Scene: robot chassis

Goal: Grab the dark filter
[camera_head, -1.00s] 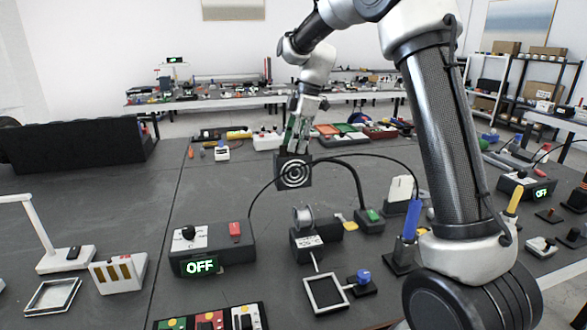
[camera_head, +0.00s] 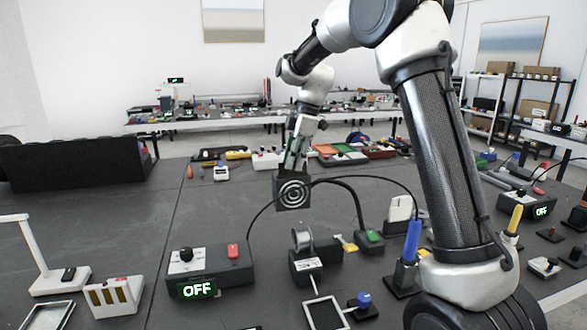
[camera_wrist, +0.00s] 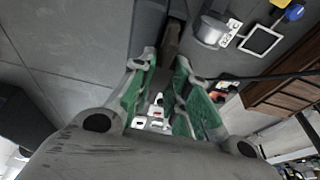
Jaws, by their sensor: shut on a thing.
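The dark filter (camera_head: 293,194) is a square black box with white concentric rings on its front, in the middle of the head view. My gripper (camera_head: 295,165) comes down from above and is shut on its top. In the wrist view my green-padded fingers (camera_wrist: 166,62) close on a dark block (camera_wrist: 171,42), seen edge-on, which appears to be the filter. A black curved hose (camera_head: 350,195) rises from a base with a green button (camera_head: 373,237) to beside the filter. I cannot tell whether the filter touches the table.
The control box reading OFF (camera_head: 208,270), a wire spool stand (camera_head: 310,255) and a blue-handled tool (camera_head: 411,242) stand in front. A white multimeter-like item (camera_head: 221,173) and colored bins (camera_head: 340,152) lie behind.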

